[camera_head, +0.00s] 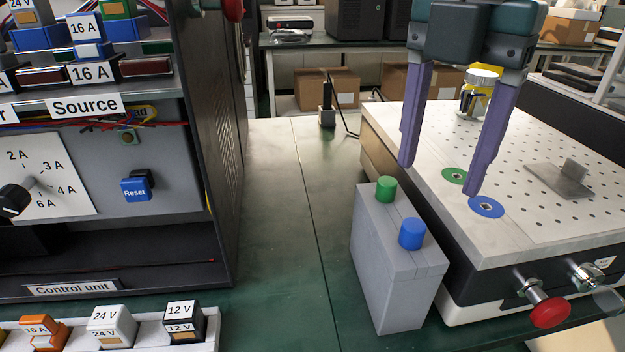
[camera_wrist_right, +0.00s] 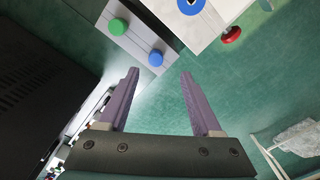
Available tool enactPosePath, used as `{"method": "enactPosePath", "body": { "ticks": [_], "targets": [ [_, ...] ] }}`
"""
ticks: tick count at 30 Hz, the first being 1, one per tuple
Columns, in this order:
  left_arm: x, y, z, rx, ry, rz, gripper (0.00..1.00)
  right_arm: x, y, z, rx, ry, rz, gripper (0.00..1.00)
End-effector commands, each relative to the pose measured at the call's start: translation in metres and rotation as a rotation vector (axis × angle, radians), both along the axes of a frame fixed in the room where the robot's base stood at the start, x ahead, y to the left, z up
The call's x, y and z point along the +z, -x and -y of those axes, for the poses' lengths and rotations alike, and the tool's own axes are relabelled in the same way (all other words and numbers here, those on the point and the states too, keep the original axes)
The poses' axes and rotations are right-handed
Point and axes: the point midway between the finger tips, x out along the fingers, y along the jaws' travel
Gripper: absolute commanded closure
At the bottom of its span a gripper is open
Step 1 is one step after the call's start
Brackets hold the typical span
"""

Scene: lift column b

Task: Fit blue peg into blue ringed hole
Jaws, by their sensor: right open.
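The blue peg (camera_head: 411,234) stands in the top of a grey block (camera_head: 385,270), in front of a green peg (camera_head: 386,189). The blue ringed hole (camera_head: 486,206) is in the perforated metal plate (camera_head: 530,235) to the right, with a green ringed hole (camera_head: 455,175) behind it. My right gripper (camera_head: 437,180) is open and empty, its purple fingers pointing down between the pegs and the ringed holes in the head view. The right wrist view shows the open fingers (camera_wrist_right: 158,72) with the blue peg (camera_wrist_right: 155,59) just beyond them. My left gripper is not in view.
A control unit (camera_head: 120,200) with switches and labelled blocks stands at left. A red knob (camera_head: 548,309) sticks out of the plate's front. A jar (camera_head: 478,95) and a metal piece (camera_head: 560,178) stand on the plate. Green bench between is mostly clear.

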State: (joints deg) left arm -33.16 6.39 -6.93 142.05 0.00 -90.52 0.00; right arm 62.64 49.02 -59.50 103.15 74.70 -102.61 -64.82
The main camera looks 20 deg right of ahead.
Motion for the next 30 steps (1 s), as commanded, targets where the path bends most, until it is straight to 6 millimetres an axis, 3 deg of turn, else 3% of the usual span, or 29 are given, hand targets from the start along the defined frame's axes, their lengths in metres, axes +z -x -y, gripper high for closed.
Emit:
{"method": "enactPosePath", "body": {
  "ticks": [16, 26, 30],
  "targets": [
    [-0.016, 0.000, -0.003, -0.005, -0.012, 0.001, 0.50, -0.072, -0.005, -0.006, -0.001, 0.000, -0.001, 0.34],
    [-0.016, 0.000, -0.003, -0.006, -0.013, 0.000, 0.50, -0.078, -0.005, -0.006, 0.000, 0.001, 0.003, 0.35],
    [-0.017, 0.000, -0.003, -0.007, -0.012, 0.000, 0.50, -0.078, -0.005, -0.006, 0.000, 0.000, 0.002, 0.51]
  ]
}}
